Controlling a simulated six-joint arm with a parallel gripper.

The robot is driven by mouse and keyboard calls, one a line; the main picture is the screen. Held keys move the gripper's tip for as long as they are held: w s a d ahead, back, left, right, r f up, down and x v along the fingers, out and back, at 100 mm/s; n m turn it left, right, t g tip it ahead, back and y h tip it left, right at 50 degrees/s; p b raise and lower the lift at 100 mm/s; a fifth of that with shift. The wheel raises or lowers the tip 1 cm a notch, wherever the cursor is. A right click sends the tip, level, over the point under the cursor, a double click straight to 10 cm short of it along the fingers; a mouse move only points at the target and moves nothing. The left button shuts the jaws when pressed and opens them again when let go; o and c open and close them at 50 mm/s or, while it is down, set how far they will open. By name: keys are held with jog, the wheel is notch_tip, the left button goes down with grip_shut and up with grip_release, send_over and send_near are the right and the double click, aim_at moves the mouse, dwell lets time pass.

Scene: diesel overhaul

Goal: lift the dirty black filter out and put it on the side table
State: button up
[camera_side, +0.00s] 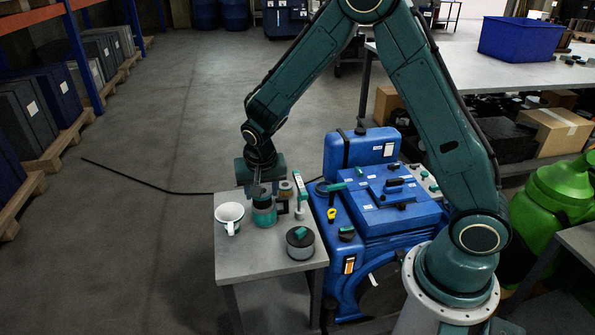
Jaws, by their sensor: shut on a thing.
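My gripper (258,190) points down over the side table (240,262). It is shut on the top of a teal canister with a dark band (264,213), which stands upright at or just above the tabletop; I cannot tell whether it touches. A dark grey cylinder with a black top and a small teal grip (300,244), which looks like the dirty black filter, stands upright at the table's front right, apart from my gripper. The blue engine (392,212) stands right of the table.
A white mug (229,218) stands close left of the canister. A brown-topped cylinder (286,190) and an upright white and teal tool (300,198) stand close right. A black cap (346,234) sits on the engine. The table's front left is bare.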

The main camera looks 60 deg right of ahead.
notch_tip(320, 180, down, 10)
dwell(0.5)
jog(key=shift+f, duration=0.1)
jog(key=shift+f, duration=4.4)
jog(key=shift+f, duration=0.35)
jog(key=o, duration=1)
jog(key=shift+o, duration=0.7)
jog(key=shift+o, duration=0.8)
